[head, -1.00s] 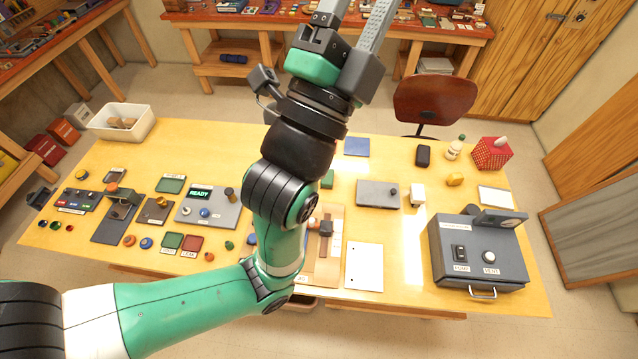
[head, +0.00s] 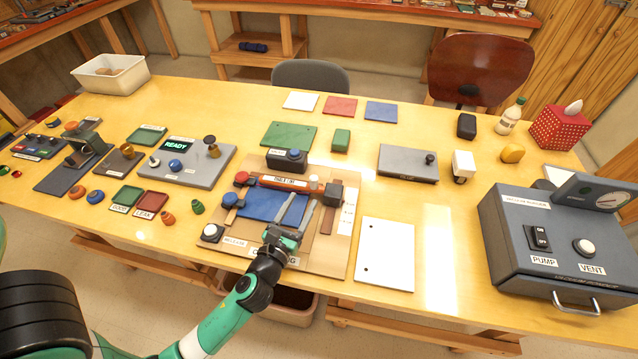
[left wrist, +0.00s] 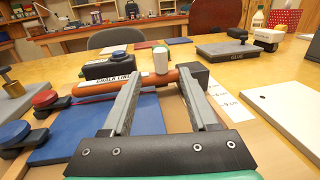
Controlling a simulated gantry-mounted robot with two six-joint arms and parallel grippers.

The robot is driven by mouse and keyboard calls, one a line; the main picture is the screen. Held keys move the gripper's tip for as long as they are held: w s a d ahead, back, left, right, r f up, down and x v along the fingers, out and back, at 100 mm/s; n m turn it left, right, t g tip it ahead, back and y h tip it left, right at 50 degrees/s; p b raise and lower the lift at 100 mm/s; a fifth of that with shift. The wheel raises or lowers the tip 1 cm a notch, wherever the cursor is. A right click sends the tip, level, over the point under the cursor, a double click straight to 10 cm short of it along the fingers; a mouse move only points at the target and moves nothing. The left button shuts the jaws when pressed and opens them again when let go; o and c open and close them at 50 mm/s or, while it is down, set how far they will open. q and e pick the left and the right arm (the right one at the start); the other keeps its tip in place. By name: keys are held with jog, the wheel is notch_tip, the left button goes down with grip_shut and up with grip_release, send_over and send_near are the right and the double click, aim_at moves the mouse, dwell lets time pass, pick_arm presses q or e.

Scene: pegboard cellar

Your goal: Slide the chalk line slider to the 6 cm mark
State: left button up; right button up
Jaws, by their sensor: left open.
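The chalk line slider is an orange bar (head: 284,182) labelled "CHALK LINE"; it also shows in the left wrist view (left wrist: 96,88). It lies across a wooden board above a blue sheet (head: 262,205). A pale upright knob (left wrist: 161,60) stands by the bar's right part. My left gripper (head: 297,207) is open over the board on the near side of the bar; the knob appears between its fingers in the left wrist view (left wrist: 161,82), with no clear contact.
Red (head: 242,178) and blue (head: 230,200) knobs sit at the board's left. A white sheet (head: 386,255) lies right of the board, with a grey pump box (head: 520,240) beyond. A dark block with a blue button (head: 287,160) stands just behind the bar.

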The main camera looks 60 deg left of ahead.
aim_at(299, 184)
pick_arm(q)
jog(key=x, duration=1.1)
jog(key=shift+w+a+r+b, duration=0.1)
jog(key=shift+w+a+b, duration=0.15)
jog(key=shift+b, duration=0.15)
grip_shut()
jog(key=shift+d, duration=0.1)
dwell(0.7)
